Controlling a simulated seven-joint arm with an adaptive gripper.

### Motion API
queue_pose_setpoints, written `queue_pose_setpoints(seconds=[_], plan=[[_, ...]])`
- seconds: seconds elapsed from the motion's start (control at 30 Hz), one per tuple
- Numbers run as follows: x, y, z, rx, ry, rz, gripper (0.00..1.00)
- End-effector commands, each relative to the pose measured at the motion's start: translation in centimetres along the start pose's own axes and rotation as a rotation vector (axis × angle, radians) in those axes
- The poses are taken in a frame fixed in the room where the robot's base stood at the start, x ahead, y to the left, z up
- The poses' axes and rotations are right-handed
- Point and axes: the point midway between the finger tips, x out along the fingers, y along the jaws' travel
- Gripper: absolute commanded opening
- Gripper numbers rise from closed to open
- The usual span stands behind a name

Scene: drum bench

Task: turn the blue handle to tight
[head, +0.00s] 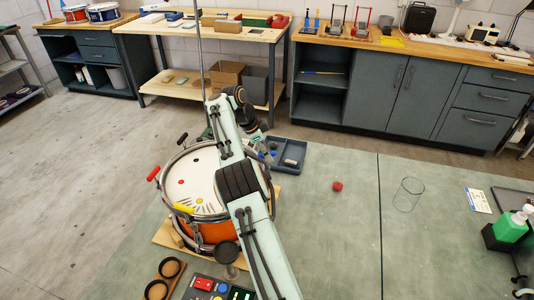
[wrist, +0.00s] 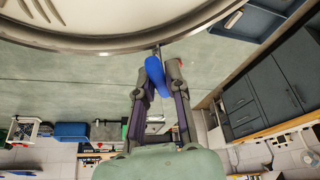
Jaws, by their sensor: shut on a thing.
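The drum, with an orange shell (head: 205,232) and white head (head: 203,178), stands on a wooden board in the head view. In the wrist view the blue handle (wrist: 154,74) stands below the metal drum rim (wrist: 90,47), at the end of a thin rod. My gripper (wrist: 159,70) is shut on the blue handle, one finger on each side. My arm hides the drum's right side in the head view. The handle's tightness cannot be read.
A dark tray (head: 291,153) lies just behind the drum. A button panel (head: 212,289) and a holder with round cups (head: 164,281) lie in front.

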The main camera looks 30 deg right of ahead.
Motion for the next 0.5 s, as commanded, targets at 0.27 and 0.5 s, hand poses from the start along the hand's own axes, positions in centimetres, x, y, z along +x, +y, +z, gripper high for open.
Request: queue_pose_setpoints(seconds=[0.27, 0.5], plan=[[0.18, 0.04, 0.01, 0.153, 0.0, 0.067, 0.0], [0.16, 0.08, 0.01, 0.22, -0.001, 0.095, 0.0]])
